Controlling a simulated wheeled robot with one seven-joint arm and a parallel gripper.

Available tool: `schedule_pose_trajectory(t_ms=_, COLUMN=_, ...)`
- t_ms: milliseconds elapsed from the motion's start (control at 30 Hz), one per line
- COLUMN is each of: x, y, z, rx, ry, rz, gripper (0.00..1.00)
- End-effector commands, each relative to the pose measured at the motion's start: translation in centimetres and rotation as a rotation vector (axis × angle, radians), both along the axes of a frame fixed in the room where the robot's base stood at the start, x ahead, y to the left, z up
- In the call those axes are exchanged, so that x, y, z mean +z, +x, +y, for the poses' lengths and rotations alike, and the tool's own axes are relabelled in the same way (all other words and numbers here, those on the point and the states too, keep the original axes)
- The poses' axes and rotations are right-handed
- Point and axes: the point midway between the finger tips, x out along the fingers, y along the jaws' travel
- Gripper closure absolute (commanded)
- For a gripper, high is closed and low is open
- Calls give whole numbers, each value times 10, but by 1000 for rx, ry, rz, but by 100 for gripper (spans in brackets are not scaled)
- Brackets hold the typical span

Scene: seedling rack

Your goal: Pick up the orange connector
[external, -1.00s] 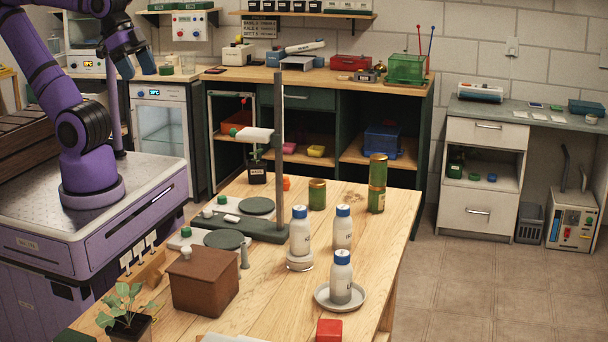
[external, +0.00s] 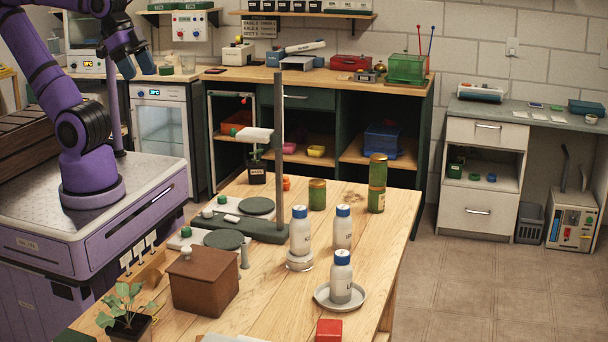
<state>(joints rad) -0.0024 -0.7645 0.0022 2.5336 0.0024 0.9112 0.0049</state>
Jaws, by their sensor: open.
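A small orange piece (external: 287,183), which looks like the orange connector, sits on the wooden table near its far edge. It stands between the post of the grey-green stand and a green jar; its exact shape is too small to tell. My gripper (external: 137,68) has blue fingers and is raised at the upper left. It is open and empty, well to the left of the orange piece and above it, far apart from it.
A tall stand (external: 279,130) rises just left of the orange piece. A green jar (external: 317,194), a taller green canister (external: 377,184) and white blue-capped bottles (external: 300,232) stand to the right. A brown box (external: 204,283) and seedling (external: 128,305) are nearer.

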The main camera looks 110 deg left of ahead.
Motion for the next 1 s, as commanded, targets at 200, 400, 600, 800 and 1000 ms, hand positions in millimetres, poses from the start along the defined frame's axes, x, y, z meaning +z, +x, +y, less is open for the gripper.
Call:
schedule_pose_trajectory(t_ms=200, x=0, y=0, z=0, rx=0, ry=0, rz=0, gripper=35)
schedule_pose_trajectory(t_ms=400, x=15, y=1, z=0, rx=0, ry=0, rz=-4, gripper=35)
schedule_pose_trajectory(t_ms=600, x=56, y=7, z=4, rx=11, ry=2, rz=7, gripper=35)
schedule_pose_trajectory(t_ms=800, x=75, y=38, z=23, rx=49, ry=15, rz=39, gripper=35)
schedule_pose_trajectory(t_ms=1000, x=96, y=80, z=59, rx=101, ry=27, rz=83, gripper=35)
